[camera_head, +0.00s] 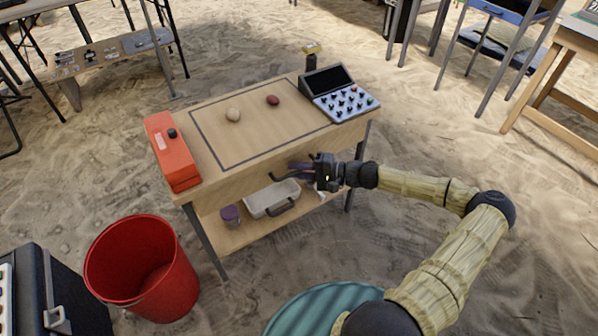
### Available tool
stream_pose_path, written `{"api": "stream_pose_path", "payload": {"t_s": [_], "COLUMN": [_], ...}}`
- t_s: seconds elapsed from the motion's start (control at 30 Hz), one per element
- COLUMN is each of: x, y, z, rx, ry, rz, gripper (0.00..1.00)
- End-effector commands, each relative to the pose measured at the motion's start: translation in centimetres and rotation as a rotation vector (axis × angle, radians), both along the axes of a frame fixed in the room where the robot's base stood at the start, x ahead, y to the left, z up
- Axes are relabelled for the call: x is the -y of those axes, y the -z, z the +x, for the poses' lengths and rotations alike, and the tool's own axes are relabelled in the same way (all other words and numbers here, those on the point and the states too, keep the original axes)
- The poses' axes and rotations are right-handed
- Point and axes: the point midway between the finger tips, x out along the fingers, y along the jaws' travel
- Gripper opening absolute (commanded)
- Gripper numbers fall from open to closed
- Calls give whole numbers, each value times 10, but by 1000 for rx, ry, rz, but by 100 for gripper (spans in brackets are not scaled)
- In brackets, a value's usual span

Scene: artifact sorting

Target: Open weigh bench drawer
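The weigh bench (215,113) is a light wooden table with a dark square outline on its top. Its drawer front (240,187) faces me under the top and looks flush with the bench. A dark curved handle (284,177) shows on it, partly covered by my gripper. My gripper (293,170) reaches in from the right, with its dark fingers pointing left at the handle. The fingers overlap the handle in this view. I cannot tell whether they touch it or are closed around it.
On the bench are a red box (171,155), a pale round object (233,114), a dark red one (273,100) and a control panel (342,98). The lower shelf (250,235) holds a clear case (270,199) and a purple jar (231,215). A red bucket (140,265) stands front left.

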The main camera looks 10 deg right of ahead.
Motion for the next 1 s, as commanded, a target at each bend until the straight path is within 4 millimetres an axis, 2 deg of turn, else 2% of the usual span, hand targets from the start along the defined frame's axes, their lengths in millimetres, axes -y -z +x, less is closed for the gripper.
{"api": "stream_pose_path", "payload": {"t_s": [0.23,0.33,0.77,1.0], "x": [0,0,-1,-8], "y": [0,0,-1,-2], "z": [0,0,-4,-24], "rx": [0,0,-1,-2], "ry": [0,0,-5,-30], "rz": [0,0,0,3], "gripper": [18,0,0,0]}}
